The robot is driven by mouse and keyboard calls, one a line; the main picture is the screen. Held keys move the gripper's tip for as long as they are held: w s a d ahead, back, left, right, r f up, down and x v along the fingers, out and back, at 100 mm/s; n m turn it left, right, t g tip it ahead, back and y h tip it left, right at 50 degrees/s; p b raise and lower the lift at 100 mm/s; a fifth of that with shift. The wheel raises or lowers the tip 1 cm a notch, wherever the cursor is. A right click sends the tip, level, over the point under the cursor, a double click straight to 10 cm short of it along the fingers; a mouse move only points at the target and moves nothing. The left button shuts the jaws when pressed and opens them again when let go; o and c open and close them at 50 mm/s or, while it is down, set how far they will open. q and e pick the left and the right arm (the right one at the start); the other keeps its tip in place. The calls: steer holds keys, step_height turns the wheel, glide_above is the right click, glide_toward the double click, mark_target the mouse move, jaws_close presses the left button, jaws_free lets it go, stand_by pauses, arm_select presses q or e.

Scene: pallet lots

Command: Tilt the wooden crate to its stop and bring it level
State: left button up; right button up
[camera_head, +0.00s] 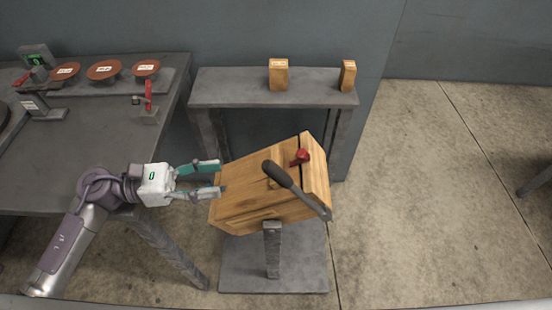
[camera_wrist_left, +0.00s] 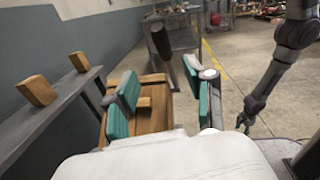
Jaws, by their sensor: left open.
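The wooden crate (camera_head: 255,185) sits tilted on a grey post stand in the middle of the head view. A lever with a dark grip (camera_head: 278,174) runs along its right side. A red knob (camera_head: 300,157) is on its upper right part. My left gripper (camera_head: 218,179) is open at the crate's left edge; contact is unclear. In the left wrist view the crate (camera_wrist_left: 152,108) and dark grip (camera_wrist_left: 158,40) show beyond the teal fingers. My right gripper (camera_wrist_left: 243,122) shows small and low at the right there, away from the crate; its jaws are unclear.
A grey shelf table (camera_head: 230,92) behind the crate carries two wooden blocks (camera_head: 278,75) (camera_head: 348,75). A grey workbench (camera_head: 80,170) at the left holds brown discs (camera_head: 104,70) and a red-handled clamp (camera_head: 148,105). The floor at the right (camera_head: 430,200) is clear.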

arm_select(q)
steer(key=p, duration=0.2)
glide_toward(276, 174)
steer(key=w+d+f, duration=0.1)
steer(key=d, duration=0.3)
steer(key=w+d+p, duration=0.1)
steer(key=d, duration=0.4)
steer(key=shift+w+f, duration=0.2)
steer(key=shift+f, duration=0.05)
steer(key=shift+d+f+p, duration=0.1)
steer(key=shift+d+p, duration=0.2)
steer(key=shift+d, duration=0.2)
arm_select(e)
steer(key=r, duration=0.1)
steer(key=s+r, duration=0.1)
steer(key=r, duration=0.1)
steer(key=shift+s+r, duration=0.35)
steer(key=shift+s, duration=0.05)
steer(key=shift+s, duration=0.1)
arm_select(q)
steer(key=shift+c, duration=1.2)
jaws_close()
arm_select(e)
steer(key=shift+s+d, duration=0.1)
steer(key=shift+s, duration=0.1)
